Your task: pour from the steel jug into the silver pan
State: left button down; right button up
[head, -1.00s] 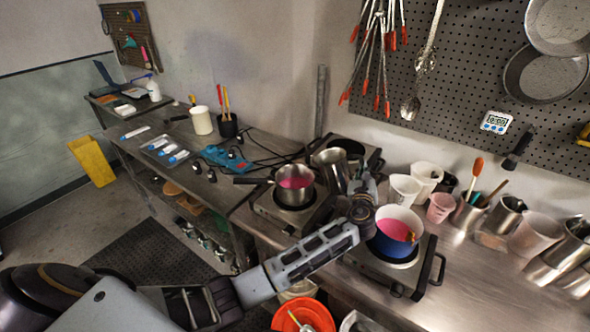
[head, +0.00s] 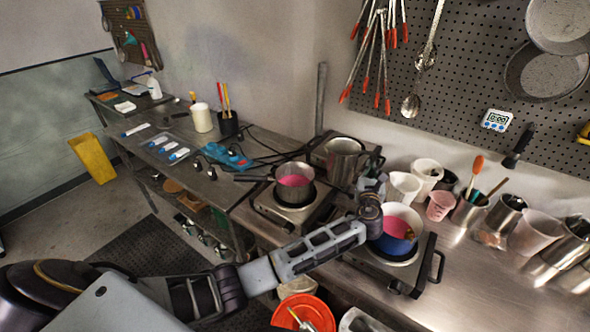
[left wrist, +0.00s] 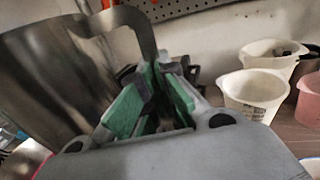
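The steel jug (head: 344,164) is in the head view, roughly upright, behind and right of the silver pan. In the left wrist view the jug (left wrist: 45,75) fills the left side, with its handle running down to the green finger pads. My left gripper (head: 374,184) is shut on that handle; in the left wrist view its fingers (left wrist: 150,105) close around it. The jug's contents are hidden. The silver pan (head: 296,197) holds pink liquid and sits on a burner, its dark handle pointing left. My right gripper is not in view.
A blue pot (head: 391,244) with pink contents sits on the right hot plate (head: 412,281), close under my left arm. White buckets (head: 402,187) and a pink cup (head: 440,205) stand right of the jug. Another burner lies behind the jug. A pegboard with hanging tools is behind.

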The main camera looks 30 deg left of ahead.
aim_at(374, 153)
pick_arm(q)
jog(key=shift+r, duration=0.15)
jog(key=shift+r, duration=2.9)
